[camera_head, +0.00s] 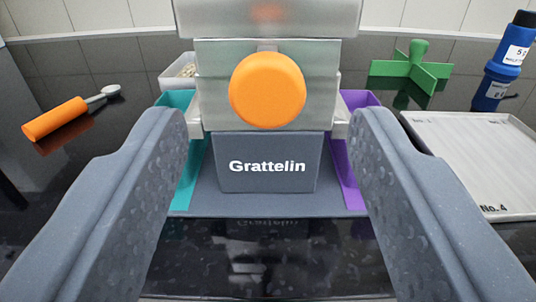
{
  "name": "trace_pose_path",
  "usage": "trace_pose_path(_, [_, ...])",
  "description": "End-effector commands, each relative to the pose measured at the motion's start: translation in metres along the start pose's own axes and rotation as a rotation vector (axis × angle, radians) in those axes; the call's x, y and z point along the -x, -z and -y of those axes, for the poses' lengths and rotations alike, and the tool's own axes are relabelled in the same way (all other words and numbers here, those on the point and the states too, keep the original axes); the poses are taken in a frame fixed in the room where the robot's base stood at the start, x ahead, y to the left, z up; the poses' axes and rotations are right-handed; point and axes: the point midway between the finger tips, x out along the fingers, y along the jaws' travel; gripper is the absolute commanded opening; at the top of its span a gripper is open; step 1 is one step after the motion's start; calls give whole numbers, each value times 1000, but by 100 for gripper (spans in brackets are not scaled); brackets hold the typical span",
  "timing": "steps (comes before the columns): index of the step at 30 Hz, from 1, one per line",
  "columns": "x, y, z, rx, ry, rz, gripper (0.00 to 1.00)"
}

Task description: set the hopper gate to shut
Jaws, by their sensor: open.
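The sieve shaker (222,170) stands straight ahead, with a grey base marked "Grattelin" and a pale metal upper body. A round orange knob (267,90) sits on the front of the metal part, in the upper middle of the view. I cannot tell from the picture whether the hopper gate is open or shut. My gripper (268,135) is open, its two grey fingers reaching in from the lower left and lower right. The knob shows in the gap between the fingertips, apart from both. The top of the shaker is cut off by the picture edge.
A teal bin (188,175) and a purple bin (347,172) flank the base. An orange-handled scoop (62,118) lies left. A green cross-shaped piece (412,68), a blue bottle (507,62) and a white tray marked No. 4 (470,150) are right. The black counter in front is clear.

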Motion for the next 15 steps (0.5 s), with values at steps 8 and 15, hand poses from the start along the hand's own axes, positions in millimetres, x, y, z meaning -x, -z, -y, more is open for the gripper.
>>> trace_pose_path(8, [40, -2, 0, 0, 0, -1, 50])
trace_pose_path(15, [55, -2, 0, 0, 0, -1, 50])
